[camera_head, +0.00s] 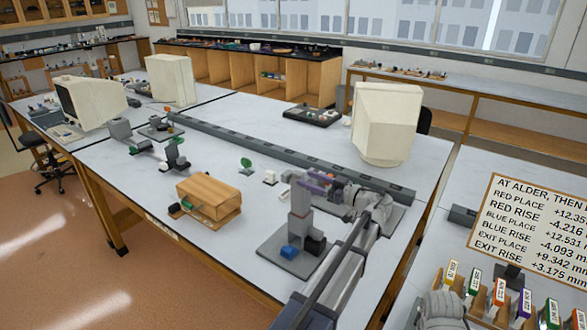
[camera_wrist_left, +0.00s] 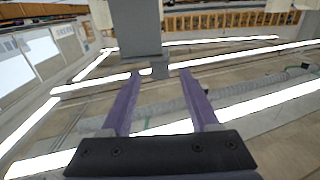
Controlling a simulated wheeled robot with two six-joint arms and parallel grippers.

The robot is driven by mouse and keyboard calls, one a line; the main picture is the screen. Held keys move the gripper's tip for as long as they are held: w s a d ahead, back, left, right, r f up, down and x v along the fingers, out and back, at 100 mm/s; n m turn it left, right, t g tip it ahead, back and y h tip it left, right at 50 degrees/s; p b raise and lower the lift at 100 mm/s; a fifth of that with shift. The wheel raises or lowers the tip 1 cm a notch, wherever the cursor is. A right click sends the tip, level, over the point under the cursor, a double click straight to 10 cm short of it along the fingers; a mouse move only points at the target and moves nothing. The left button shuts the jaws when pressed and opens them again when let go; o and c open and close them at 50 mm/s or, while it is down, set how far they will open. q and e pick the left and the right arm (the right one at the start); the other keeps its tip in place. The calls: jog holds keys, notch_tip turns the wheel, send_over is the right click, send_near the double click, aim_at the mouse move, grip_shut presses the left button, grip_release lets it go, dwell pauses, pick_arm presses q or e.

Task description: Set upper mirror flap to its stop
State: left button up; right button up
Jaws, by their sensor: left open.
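A grey upright stand (camera_head: 300,222) rises from a flat grey base plate (camera_head: 275,256) near the table's front edge. My left gripper (camera_head: 310,183), with purple fingers, is at the stand's top, coming from the right. In the left wrist view my gripper (camera_wrist_left: 160,76) is open, and a small grey tab (camera_wrist_left: 160,70) under a grey block (camera_wrist_left: 126,28) shows between or just beyond the fingertips. I cannot tell whether they touch it, or which part is the upper mirror flap.
A wooden box (camera_head: 208,192) stands left of the stand. A long dark rail (camera_head: 270,148) crosses the table behind, with a green disc (camera_head: 246,163) in front. A cream monitor (camera_head: 385,122) stands behind my arm. At right are a printed board (camera_head: 530,225) and a rack of coloured labels.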

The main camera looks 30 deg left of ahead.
pick_arm(q)
jog(key=a, duration=0.8)
jog(key=shift+w, duration=0.25)
grip_shut()
dwell(0.5)
